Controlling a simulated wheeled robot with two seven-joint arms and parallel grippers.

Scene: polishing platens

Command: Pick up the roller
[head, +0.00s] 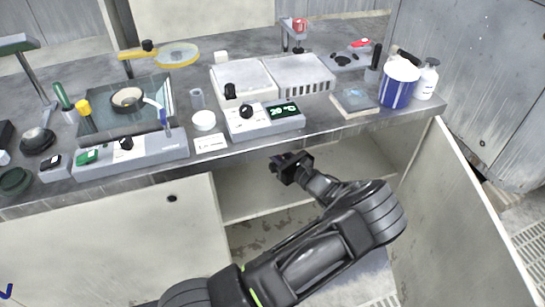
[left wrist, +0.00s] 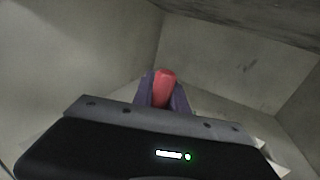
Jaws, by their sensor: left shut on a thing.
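In the left wrist view a red rounded thing, seemingly the roller (left wrist: 165,76), stands between the two purple-grey fingers of my left gripper (left wrist: 163,92). The gripper is shut on it. Only its red end shows; the rest is hidden by the fingers and the gripper body. In the head view my left gripper (head: 283,163) is at the open cabinet (head: 250,200), just under the front edge of the worktop. The roller cannot be made out there. My right gripper is not in view.
The worktop (head: 330,128) overhangs the cabinet and holds grey devices, a blue-and-white tub (head: 398,85) and a white bottle (head: 427,80). An open cabinet door (head: 470,200) stands at the right. A shelf (head: 262,208) crosses the cabinet's inside.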

